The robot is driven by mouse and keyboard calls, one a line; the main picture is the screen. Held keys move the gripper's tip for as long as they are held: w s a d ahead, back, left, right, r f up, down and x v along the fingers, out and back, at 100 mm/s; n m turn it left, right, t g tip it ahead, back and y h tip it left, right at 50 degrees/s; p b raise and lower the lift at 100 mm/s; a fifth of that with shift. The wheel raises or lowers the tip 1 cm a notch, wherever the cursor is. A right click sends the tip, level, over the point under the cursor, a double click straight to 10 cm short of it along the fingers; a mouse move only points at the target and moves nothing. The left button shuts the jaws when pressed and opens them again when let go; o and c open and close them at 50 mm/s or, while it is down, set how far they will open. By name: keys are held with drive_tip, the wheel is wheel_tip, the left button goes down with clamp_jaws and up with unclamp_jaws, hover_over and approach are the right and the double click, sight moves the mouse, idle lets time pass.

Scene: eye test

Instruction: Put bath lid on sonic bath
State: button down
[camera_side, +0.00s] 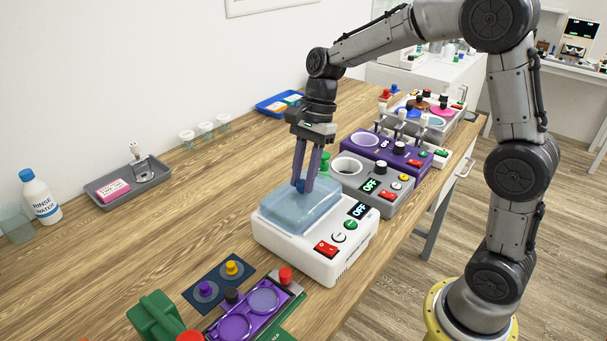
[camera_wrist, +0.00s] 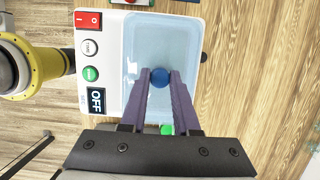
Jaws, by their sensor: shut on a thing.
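The sonic bath (camera_side: 300,257) is a white box on the wooden bench, with an OFF display, a red switch and buttons on its front panel. The bath lid (camera_side: 280,208) is a clear pale-blue cover with a blue knob; it lies over the bath's top, level and lined up with the basin. Whether it rests fully on the rim I cannot tell. My gripper (camera_side: 304,186) points down, its purple fingers shut on the lid's knob. In the wrist view, the blue knob (camera_wrist: 160,77) sits between the fingertips, above the lid (camera_wrist: 160,50) and the white bath (camera_wrist: 112,60).
Behind the bath stand a grey device (camera_side: 385,193) with a round well and a purple device (camera_side: 405,158). In front lies a purple holder (camera_side: 248,313) beside a dark mat (camera_side: 219,279). A grey tray (camera_side: 122,193) and rinse bottle (camera_side: 42,203) stand left. The bench left of the bath is clear.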

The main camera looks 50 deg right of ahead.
drive_tip(key=shift+f, duration=0.1)
drive_tip(key=shift+c, duration=1.3)
unclamp_jaws()
drive_tip(key=shift+r, duration=3)
